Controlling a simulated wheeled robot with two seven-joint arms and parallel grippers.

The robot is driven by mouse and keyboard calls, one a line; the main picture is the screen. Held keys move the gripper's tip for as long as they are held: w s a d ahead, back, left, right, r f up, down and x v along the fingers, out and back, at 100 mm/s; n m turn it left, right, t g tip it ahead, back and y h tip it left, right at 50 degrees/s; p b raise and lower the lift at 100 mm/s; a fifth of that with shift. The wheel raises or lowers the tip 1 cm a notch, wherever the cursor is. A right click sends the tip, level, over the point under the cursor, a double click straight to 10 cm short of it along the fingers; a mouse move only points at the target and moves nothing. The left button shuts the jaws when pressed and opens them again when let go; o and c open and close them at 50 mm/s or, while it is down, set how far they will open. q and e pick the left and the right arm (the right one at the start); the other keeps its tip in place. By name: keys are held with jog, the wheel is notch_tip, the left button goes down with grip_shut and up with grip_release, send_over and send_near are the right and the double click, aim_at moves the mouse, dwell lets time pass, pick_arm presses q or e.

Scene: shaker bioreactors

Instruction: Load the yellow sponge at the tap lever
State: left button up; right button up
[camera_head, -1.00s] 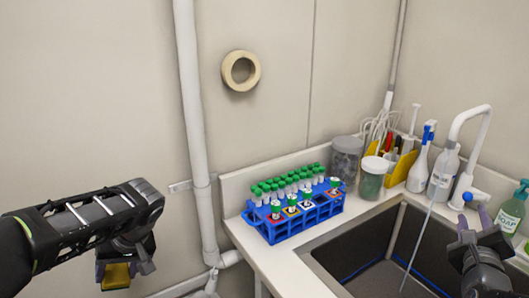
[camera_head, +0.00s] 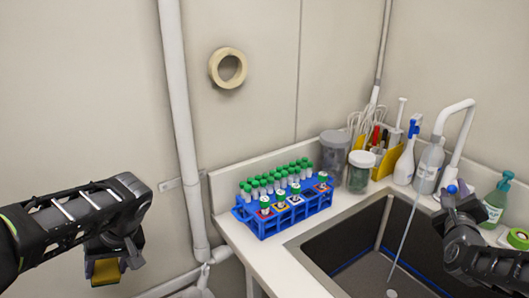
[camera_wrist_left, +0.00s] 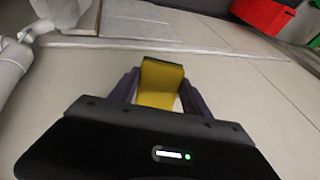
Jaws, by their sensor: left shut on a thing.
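The yellow sponge (camera_head: 106,271) hangs at the lower left of the head view, left of the counter. It has a dark green layer and also shows in the left wrist view (camera_wrist_left: 159,84). My left gripper (camera_head: 105,262) is shut on it, with one finger on each side in the wrist view. The white tap (camera_head: 461,125) stands behind the sink at the right. Its blue-tipped lever (camera_head: 452,189) shows just above my right gripper (camera_head: 458,204). The right gripper is at the tap base, pointing towards the lever; its fingers are hard to make out.
A blue rack (camera_head: 283,212) of green-capped tubes stands at the counter's left end. The dark sink (camera_head: 345,243) lies right of it, with a thin stream falling into it. Jars (camera_head: 361,172), bottles (camera_head: 427,168) and a green soap bottle (camera_head: 495,200) line the back.

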jog(key=x, duration=0.4)
jog(key=shift+c, duration=0.4)
grip_shut()
dwell(1.0)
